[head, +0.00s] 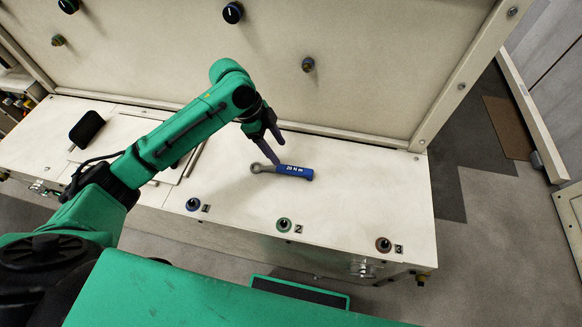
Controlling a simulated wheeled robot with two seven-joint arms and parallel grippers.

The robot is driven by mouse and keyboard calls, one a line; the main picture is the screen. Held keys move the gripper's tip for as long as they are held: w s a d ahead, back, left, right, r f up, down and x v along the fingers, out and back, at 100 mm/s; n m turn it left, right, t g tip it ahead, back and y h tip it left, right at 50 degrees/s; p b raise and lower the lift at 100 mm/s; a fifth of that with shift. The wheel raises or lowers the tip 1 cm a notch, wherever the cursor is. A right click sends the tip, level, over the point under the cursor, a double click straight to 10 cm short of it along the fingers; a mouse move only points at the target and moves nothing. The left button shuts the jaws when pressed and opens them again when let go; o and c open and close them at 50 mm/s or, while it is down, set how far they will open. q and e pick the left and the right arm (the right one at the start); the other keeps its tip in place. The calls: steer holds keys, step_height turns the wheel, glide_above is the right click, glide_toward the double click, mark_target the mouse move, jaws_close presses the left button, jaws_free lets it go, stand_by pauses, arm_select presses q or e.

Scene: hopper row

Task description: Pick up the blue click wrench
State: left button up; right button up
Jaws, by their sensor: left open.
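The blue click wrench (296,172) lies flat on the cream bench top. It has a grey ring head at its left end and a blue handle marked "20 N m" pointing right. My left gripper (272,155) is open just above the wrench, its fingers reaching down near the ring head and the start of the handle. I cannot tell whether a finger touches the wrench. My right gripper is not in view.
The bench top (370,195) is clear to the right of the wrench. Numbered knobs 1 (193,204), 2 (284,224) and 3 (383,244) line its front edge. An upright cream panel (390,60) with knobs stands behind. A black object (87,129) lies at the left.

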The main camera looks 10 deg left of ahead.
mark_target(290, 168)
arm_select(q)
steer(key=x, duration=0.9)
steer(key=shift+a+f, duration=0.15)
steer(key=shift+f, duration=0.05)
steer(key=shift+w+r, duration=0.1)
jaws_close()
